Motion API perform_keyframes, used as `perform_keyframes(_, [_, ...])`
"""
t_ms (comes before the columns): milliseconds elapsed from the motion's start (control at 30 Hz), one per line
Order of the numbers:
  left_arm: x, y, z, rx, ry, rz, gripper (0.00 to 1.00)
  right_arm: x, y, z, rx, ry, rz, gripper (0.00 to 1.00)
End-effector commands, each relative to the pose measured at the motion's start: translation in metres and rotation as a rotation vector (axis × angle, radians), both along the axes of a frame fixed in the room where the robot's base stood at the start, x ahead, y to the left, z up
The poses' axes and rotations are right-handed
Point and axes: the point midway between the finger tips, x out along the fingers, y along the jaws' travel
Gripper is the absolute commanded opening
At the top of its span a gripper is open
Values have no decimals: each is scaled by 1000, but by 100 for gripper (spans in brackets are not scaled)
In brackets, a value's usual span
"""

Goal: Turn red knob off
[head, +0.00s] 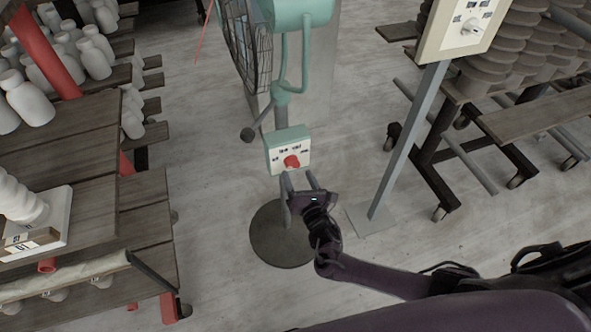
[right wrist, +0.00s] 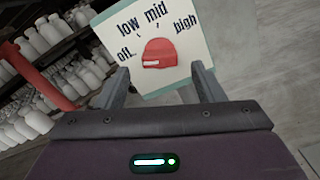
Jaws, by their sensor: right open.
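The red knob (head: 292,161) sits on the pale control panel (head: 275,156) of a teal pedestal fan (head: 301,12). In the right wrist view the knob (right wrist: 159,50) shows below the labels "off", "low", "mid" and "high" on the panel (right wrist: 190,60). A white mark is on the knob's lower left part; I cannot tell for sure which label it points to. My right gripper (head: 299,181) is open and empty, just in front of and below the panel. In the wrist view its two fingers (right wrist: 161,76) stand apart on either side below the knob, not touching it. My left gripper is not in view.
A second panel with a pale knob (head: 470,27) stands on a grey post (head: 408,140) to the right. Wooden shelves (head: 80,140) with white bottles are at left, and a wheeled rack (head: 530,115) is at right. The floor around the fan's round base (head: 270,235) is clear.

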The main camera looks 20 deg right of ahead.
Motion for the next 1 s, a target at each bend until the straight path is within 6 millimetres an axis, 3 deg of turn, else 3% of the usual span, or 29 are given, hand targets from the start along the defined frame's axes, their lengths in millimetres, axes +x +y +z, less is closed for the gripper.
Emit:
perform_keyframes(100, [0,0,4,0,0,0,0,-22,-1,0,0,3,0,62])
perform_keyframes(300, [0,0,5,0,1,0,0,-42,-1,0,-1,2,0,62])
perform_keyframes(867, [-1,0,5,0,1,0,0,-44,-2,0,-1,0,0,62])
perform_keyframes(1000, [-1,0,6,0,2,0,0,-47,-6,-13,62,44,-15,62])
